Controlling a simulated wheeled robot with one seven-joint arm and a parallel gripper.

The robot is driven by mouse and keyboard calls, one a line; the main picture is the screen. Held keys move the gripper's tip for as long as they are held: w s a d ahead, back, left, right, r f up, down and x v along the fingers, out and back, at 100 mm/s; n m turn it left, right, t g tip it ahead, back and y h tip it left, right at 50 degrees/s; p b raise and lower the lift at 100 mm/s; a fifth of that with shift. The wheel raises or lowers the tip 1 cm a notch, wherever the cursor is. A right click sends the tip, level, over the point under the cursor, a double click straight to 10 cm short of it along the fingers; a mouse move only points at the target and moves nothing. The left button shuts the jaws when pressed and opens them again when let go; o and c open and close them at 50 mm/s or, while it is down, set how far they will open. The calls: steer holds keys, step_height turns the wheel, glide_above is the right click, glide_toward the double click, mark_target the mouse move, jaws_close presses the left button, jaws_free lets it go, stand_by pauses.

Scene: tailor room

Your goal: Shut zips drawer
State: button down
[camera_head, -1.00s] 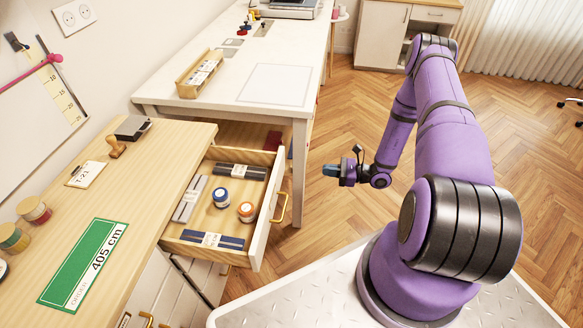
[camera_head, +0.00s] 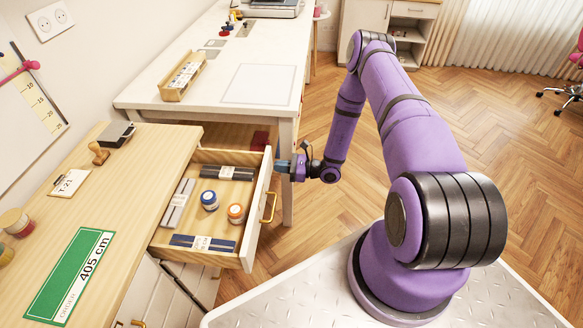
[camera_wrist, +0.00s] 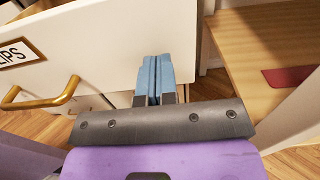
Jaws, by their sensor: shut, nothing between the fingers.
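The zips drawer (camera_head: 257,219) stands open out of the wooden-topped cabinet in the head view. It holds dark and grey zip packs and two thread spools, one blue (camera_head: 209,200) and one orange (camera_head: 236,212). In the wrist view its white front (camera_wrist: 105,50) carries a label ending in "IPS" and a brass handle (camera_wrist: 42,95). My gripper (camera_head: 280,166) is shut and empty, its blue fingers together. In the wrist view the fingertips (camera_wrist: 154,62) are at the drawer front, near its right end, right of the handle. I cannot tell whether they touch it.
A white table (camera_head: 205,108) stands behind the drawer, its leg close by my gripper. The cabinet top (camera_head: 130,180) bears a green order card (camera_head: 72,275), a stamp and a tag. The wooden floor (camera_head: 480,130) to the right is clear.

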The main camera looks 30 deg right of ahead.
mark_target(207, 165)
steer(key=shift+w+a, duration=0.3)
steer(key=shift+a, duration=0.1)
steer(key=shift+a, duration=0.1)
steer(key=x, duration=2.5)
steer(key=shift+w, duration=0.1)
steer(key=shift+w+a, duration=0.3)
steer(key=shift+a, duration=0.25)
steer(key=shift+w+a+r, duration=0.1)
steer(key=shift+a+r, duration=0.1)
